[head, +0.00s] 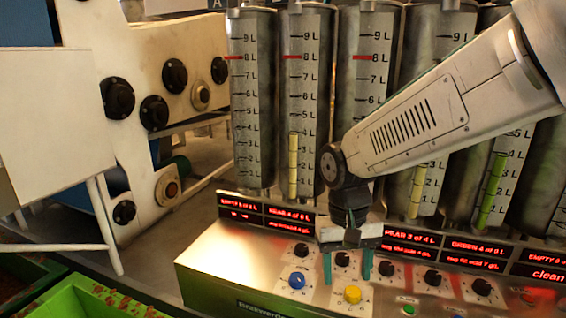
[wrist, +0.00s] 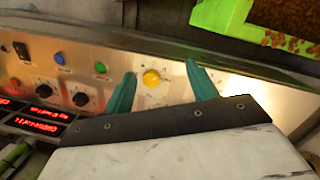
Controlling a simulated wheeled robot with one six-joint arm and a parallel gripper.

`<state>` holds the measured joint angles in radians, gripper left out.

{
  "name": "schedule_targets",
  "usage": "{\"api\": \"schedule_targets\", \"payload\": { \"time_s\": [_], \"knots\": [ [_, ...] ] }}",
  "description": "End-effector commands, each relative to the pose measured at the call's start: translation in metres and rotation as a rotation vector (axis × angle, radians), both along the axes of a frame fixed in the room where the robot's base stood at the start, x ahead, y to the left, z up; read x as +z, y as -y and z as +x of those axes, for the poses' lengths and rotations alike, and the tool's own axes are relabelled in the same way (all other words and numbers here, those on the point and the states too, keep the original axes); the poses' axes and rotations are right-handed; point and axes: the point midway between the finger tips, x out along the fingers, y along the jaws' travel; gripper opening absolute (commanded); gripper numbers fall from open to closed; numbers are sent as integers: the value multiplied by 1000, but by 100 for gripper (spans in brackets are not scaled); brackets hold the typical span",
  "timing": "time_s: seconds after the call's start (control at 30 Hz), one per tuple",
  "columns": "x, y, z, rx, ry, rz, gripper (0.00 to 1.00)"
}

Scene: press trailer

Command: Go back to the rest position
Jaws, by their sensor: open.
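My gripper (head: 347,268) hangs at the end of my arm, in front of the control panel (head: 225,255) in the head view. Its two teal fingers are apart with nothing between them. In the wrist view my gripper (wrist: 160,88) shows the fingers spread on either side of a yellow button (wrist: 151,77). Whether the fingertips touch the panel cannot be told.
A blue button (head: 297,280), black knobs and red displays (head: 410,240) line the panel. Graduated metal cylinders (head: 253,110) stand behind it, close to my arm. A white machine with black knobs (head: 116,98) is at left. Green crates (head: 95,300) are at the lower left.

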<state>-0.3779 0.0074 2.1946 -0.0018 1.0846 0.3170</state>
Motion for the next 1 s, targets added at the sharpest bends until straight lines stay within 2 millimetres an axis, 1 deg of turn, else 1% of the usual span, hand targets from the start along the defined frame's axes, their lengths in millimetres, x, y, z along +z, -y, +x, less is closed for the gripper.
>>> {"api": "schedule_targets", "payload": {
  "time_s": [0.03, 0.17, 0.2, 0.3, 0.4, 0.5, 0.6, 0.67, 0.8, 1.0],
  "knots": [
    [11, 16, -14, 13, 7, 8, 58],
    [32, 55, -57, 60, 18, 27, 58],
    [38, 66, -70, 69, 25, 32, 58],
    [47, 90, -102, 79, 49, 44, 58],
    [54, 110, -132, 69, 85, 52, 58],
    [58, 125, -155, 36, 133, 54, 58],
    [62, 134, -168, -6, 183, 54, 58],
    [65, 138, -173, -26, 211, 53, 58],
    [73, 142, -175, -55, 251, 52, 58],
    [73, 143, -175, -61, 251, 51, 58]
  ]
}}
